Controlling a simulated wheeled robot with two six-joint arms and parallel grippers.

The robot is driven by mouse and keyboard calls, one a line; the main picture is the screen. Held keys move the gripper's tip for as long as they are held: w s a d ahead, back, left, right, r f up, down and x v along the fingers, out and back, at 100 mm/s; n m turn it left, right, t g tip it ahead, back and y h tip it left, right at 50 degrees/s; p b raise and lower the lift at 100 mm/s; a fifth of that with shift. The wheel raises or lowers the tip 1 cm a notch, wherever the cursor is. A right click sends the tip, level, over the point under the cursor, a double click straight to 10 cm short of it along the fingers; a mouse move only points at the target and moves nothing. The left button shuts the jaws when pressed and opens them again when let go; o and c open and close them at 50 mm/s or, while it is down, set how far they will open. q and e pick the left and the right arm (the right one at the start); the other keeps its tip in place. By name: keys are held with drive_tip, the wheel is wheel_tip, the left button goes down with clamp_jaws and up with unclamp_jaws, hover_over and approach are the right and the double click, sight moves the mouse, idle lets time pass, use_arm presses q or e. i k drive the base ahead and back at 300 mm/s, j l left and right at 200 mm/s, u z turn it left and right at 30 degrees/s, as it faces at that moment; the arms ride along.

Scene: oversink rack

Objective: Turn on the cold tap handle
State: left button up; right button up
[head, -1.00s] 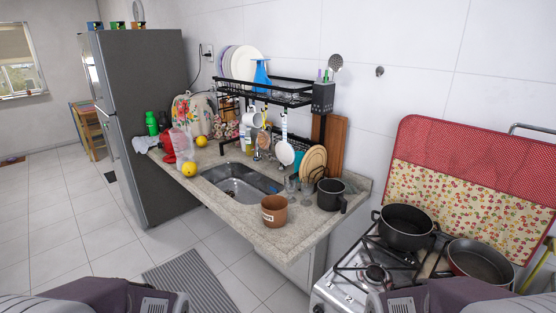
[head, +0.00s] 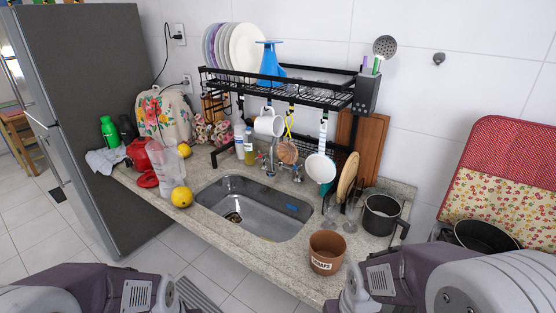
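The metal tap (head: 271,167) stands behind the sink, below the black rack. It is small in the head view and partly crowded by items hanging from the rack. A small handle (head: 297,174) shows to the right of the spout. Its marking is too small to read, so I cannot tell which handle is the cold one or how it is turned. The sink (head: 252,208) is set into the speckled counter in front of the tap. Only parts of my two arms show at the bottom corners. Neither gripper is in view.
A brown pot (head: 326,252) stands at the counter's front edge, with glasses and a dark saucepan (head: 382,213) behind it. A clear pitcher (head: 171,182) and a yellow fruit (head: 181,197) stand left of the sink. The black rack (head: 290,90) overhangs the tap.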

sight(297, 169)
drive_tip(key=i+j, duration=0.25)
drive_tip(key=i+j+z, duration=0.1)
drive_tip(key=j, duration=0.3)
drive_tip(key=i+j, duration=0.3)
drive_tip(key=i+j+z, duration=0.1)
drive_tip(key=i+j, duration=0.15)
drive_tip(key=j, duration=0.15)
drive_tip(key=i+j, duration=0.2)
drive_tip(key=j, duration=0.2)
